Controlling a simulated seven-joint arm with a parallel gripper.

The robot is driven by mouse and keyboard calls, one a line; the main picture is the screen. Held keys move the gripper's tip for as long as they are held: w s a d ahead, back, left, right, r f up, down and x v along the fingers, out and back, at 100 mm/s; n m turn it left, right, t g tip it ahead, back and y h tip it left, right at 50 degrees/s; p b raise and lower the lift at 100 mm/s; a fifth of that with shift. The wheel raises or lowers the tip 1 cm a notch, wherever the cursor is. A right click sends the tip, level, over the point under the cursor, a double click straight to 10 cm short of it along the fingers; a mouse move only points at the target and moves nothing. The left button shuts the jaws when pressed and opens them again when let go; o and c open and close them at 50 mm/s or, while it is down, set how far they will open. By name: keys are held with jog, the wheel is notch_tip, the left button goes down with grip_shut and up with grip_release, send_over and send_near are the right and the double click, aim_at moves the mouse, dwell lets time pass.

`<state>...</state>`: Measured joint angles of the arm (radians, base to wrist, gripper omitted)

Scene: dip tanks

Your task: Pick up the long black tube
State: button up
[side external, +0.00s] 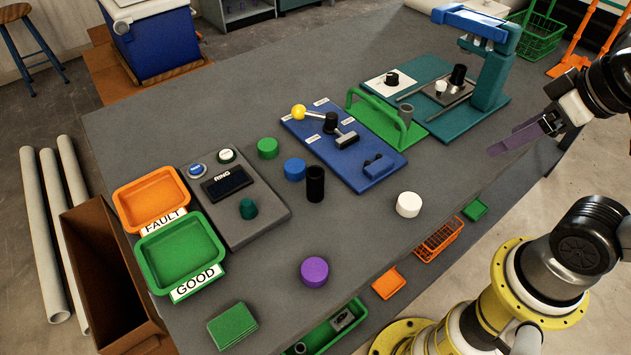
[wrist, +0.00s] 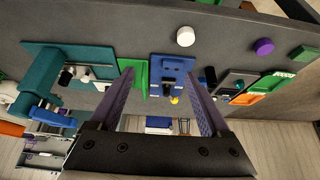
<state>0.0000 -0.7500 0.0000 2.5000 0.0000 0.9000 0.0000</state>
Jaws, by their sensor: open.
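The long black tube (side external: 315,184) stands upright on the grey table in the side external view, beside a blue cylinder. In the wrist view a dark shape (wrist: 210,76) just right of the right finger looks like this tube, partly hidden. My gripper (side external: 510,141) is at the right of the side view, raised near the table's right edge, well apart from the tube. Its purple fingers (wrist: 160,74) are spread wide in the wrist view, with nothing held between them.
Near the tube are the blue cylinder (side external: 294,169), a green cylinder (side external: 267,148), a white cylinder (side external: 408,204) and a purple cylinder (side external: 314,272). A blue lever board (side external: 375,177) and a green handled fixture (side external: 384,127) lie between tube and gripper. The panel (side external: 268,222) is left.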

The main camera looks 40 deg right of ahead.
dwell(0.3)
jog(key=w+a+r+m, duration=0.1)
jog(key=w+r+m, duration=0.4)
jog(key=m, duration=0.7)
jog(key=m+g, duration=0.6)
jog(key=m, duration=0.2)
send_over(314, 185)
jog(key=d, duration=0.1)
notch_tip(314, 185, down, 12)
jog(key=f, duration=0.6)
jog(key=shift+w+d+f, duration=0.2)
jog(key=shift+w+f, duration=0.1)
jog(key=shift+w+a+f, duration=0.1)
jog(key=shift+w+f, duration=0.1)
jog(key=shift+f, duration=1.3)
jog(key=shift+w+a+f, duration=0.1)
jog(key=shift+w+f, duration=0.05)
jog(key=shift+f, duration=1.35)
